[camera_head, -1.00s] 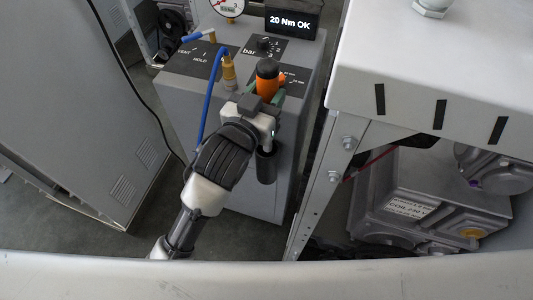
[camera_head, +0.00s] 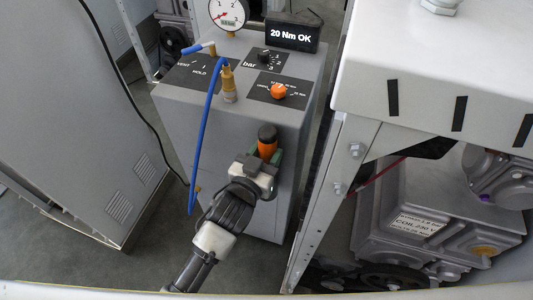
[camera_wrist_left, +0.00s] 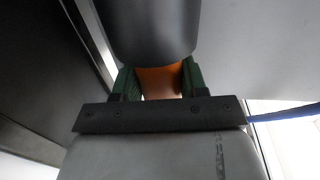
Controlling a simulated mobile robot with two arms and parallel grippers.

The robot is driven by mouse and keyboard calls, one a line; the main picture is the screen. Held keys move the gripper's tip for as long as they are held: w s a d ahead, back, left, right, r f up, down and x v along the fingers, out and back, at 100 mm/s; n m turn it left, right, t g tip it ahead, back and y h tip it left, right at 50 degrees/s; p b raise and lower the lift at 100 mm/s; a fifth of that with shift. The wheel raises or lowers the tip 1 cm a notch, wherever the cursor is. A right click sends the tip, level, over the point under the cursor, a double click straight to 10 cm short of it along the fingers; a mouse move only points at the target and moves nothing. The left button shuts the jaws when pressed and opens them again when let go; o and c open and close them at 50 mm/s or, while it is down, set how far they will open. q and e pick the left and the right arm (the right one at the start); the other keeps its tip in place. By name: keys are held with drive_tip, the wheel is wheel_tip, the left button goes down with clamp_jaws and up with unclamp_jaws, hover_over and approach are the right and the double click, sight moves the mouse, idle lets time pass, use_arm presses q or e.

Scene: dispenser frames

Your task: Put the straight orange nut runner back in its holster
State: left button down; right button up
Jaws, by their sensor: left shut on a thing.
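The straight orange nut runner (camera_head: 267,150) has a black cap and an orange body. It stands roughly upright in front of the grey dispenser box's front face. My left gripper (camera_head: 262,168) is shut on it, with green finger pads on both sides. In the left wrist view, the nut runner's orange part (camera_wrist_left: 160,82) shows between the fingers of my left gripper (camera_wrist_left: 157,88), below a large dark grey rounded part. The nut runner's lower end is hidden behind my gripper and wrist. I cannot make out the holster. My right gripper is not in view.
The grey box (camera_head: 245,135) carries a gauge (camera_head: 229,13), a "20 Nm OK" display (camera_head: 291,37), an orange knob (camera_head: 279,91) and a blue hose (camera_head: 205,130) hanging down its front. A grey cabinet (camera_head: 60,140) stands left. A white-topped frame (camera_head: 430,75) with machinery stands right.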

use_arm(q)
drive_tip(key=c, duration=0.6)
unclamp_jaws()
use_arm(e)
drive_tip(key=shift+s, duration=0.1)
use_arm(q)
drive_tip(key=shift+s, duration=0.1)
drive_tip(key=v, duration=1.1)
drive_tip(key=shift+s+a, duration=0.2)
drive_tip(key=shift+s, duration=0.15)
